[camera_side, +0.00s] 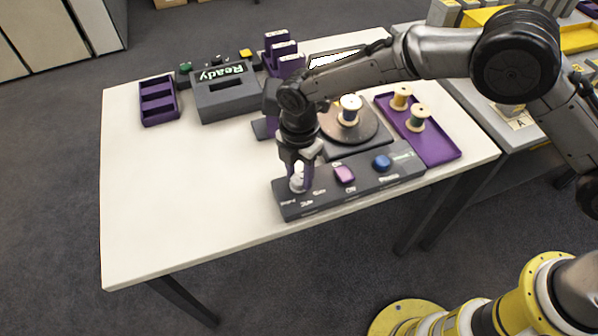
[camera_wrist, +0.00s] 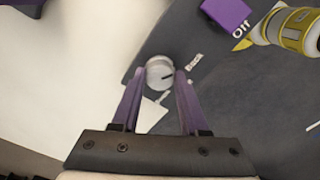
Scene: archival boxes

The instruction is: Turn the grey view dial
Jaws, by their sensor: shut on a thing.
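The grey view dial (camera_side: 297,182) sits at the left end of a dark control panel (camera_side: 365,188) near the table's front edge. In the wrist view the dial (camera_wrist: 160,73) is a round light-grey knob with a dark pointer line. My gripper (camera_side: 299,176) points down over it. Its purple fingers (camera_wrist: 158,80) stand on both sides of the dial and are shut on it. Printed labels lie around the dial; one beside it in the wrist view is too blurred to read surely.
The panel also carries a pink knob (camera_side: 344,174) and a blue knob (camera_side: 381,162). Behind it a spool stands on a round turntable (camera_side: 365,128). A purple tray (camera_side: 440,150) with two spools is at right. A box reading "Ready" (camera_side: 225,95) stands at the back.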

